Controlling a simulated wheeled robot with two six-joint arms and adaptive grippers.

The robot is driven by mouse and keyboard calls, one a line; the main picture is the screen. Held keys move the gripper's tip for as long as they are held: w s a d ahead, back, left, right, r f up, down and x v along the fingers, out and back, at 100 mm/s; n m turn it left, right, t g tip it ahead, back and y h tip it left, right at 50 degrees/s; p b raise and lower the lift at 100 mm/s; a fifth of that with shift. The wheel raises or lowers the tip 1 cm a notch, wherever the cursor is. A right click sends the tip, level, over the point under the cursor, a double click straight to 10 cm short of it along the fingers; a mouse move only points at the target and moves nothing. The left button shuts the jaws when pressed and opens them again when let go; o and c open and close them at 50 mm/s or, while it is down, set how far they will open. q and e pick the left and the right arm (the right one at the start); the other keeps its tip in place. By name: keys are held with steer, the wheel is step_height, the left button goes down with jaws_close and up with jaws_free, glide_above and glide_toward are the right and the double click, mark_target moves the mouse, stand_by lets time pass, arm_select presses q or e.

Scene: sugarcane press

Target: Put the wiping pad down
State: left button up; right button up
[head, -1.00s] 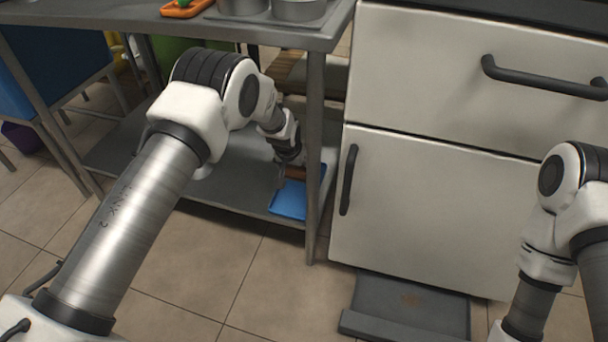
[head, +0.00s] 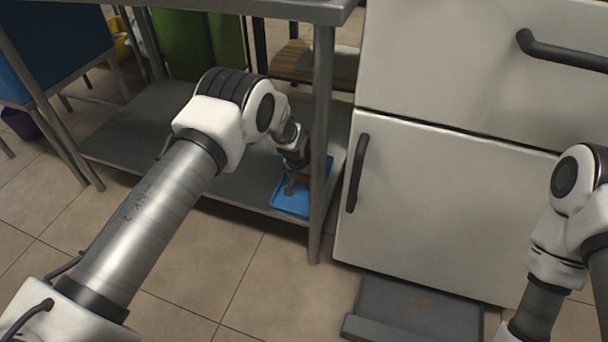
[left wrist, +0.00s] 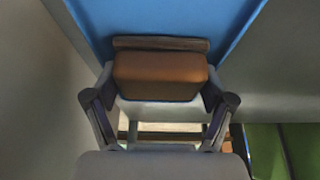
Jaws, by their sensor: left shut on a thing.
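The wiping pad (left wrist: 160,75) is a brown block with a darker strip along its far edge. In the left wrist view my left gripper (left wrist: 160,98) is shut on it, one finger at each side. The pad is over a blue tray (left wrist: 155,18); I cannot tell whether it touches it. In the head view my left gripper (head: 291,182) reaches under the table, and a small brown part of the pad (head: 303,180) shows at the blue tray (head: 290,204). The tray lies on the lower shelf near its front right corner. My right gripper is out of view.
The table's grey leg (head: 320,150) stands close to the right of my left gripper. A white cabinet (head: 435,200) is right of it. The lower shelf (head: 135,130) is bare on the left. A grey pedal-like plate (head: 415,310) lies on the floor.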

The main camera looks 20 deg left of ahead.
arm_select(q)
steer(key=o, duration=1.2)
steer(key=shift+f, duration=0.15)
steer(key=p+v, duration=0.6)
steer(key=v, duration=0.6)
steer(key=s+a+f+g, duration=0.15)
steer(key=s+f, duration=0.35)
steer(key=s, duration=0.5)
steer(key=s+a+f+g, duration=0.15)
steer(key=s+f, duration=0.35)
steer(key=s, duration=0.6)
steer(key=s+a+g, duration=0.1)
steer(key=s, duration=1.9)
steer(key=shift+r+n+g, duration=0.3)
steer(key=shift+r+n, duration=0.1)
steer(key=shift+a, duration=0.15)
